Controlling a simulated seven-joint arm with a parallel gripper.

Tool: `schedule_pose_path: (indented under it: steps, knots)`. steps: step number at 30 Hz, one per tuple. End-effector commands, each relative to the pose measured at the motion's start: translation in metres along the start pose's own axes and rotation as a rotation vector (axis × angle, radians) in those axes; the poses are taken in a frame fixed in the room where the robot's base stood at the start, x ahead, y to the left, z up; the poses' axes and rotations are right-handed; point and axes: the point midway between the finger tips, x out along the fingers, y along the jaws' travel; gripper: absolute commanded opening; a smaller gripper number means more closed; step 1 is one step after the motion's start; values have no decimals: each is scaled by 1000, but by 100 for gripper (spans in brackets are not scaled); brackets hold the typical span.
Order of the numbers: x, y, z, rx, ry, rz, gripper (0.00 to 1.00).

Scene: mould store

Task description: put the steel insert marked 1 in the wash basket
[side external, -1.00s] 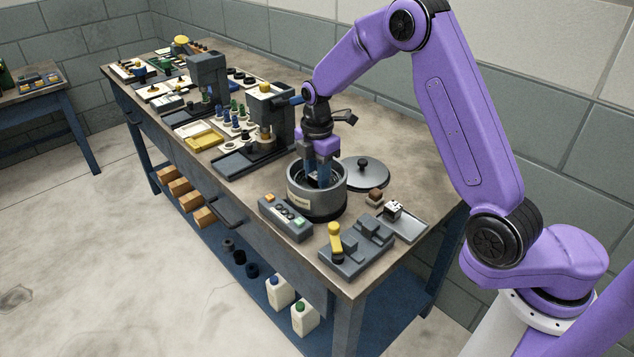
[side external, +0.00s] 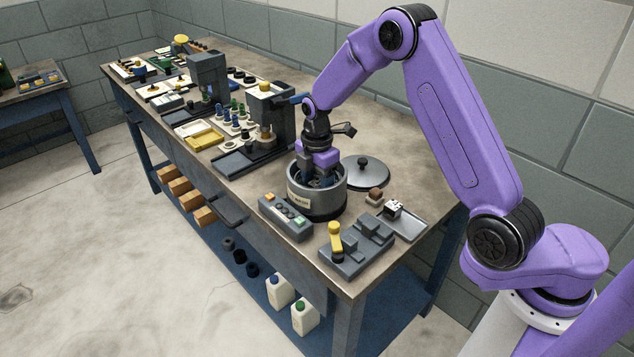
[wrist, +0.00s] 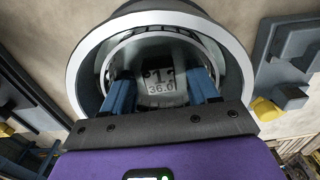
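The steel insert (wrist: 161,82), a grey block marked "1" and "36.0", shows between my two blue fingertips in the wrist view. The wash basket (wrist: 208,50) shows as a metal ring inside the pot. Whether the insert touches the basket floor cannot be told.
The round lid (side external: 367,172) lies behind the pot. A control box with buttons (side external: 286,218) stands in front, and a dark fixture with a yellow handle (side external: 355,250) at front right. A small tray (side external: 408,228) holds small blocks. A press (side external: 284,122) stands left of the pot.

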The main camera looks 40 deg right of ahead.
Motion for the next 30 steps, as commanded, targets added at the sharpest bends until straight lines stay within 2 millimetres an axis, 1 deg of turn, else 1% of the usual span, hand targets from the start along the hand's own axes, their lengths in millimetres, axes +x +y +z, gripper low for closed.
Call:
schedule_pose_path:
  steps: [4, 8, 15, 21, 25, 30]
  knots:
    - [-5, 0, 0, 0, 0, 2, 59]
    - [-21, 1, 0, 0, 0, 5, 59]
    - [-70, 1, 0, 0, -1, 6, 59]
    - [-103, 1, 0, 0, 0, 5, 59]
    - [-117, 1, 0, 1, 0, 2, 59]
    - [-123, 0, 0, 0, 0, 0, 59]
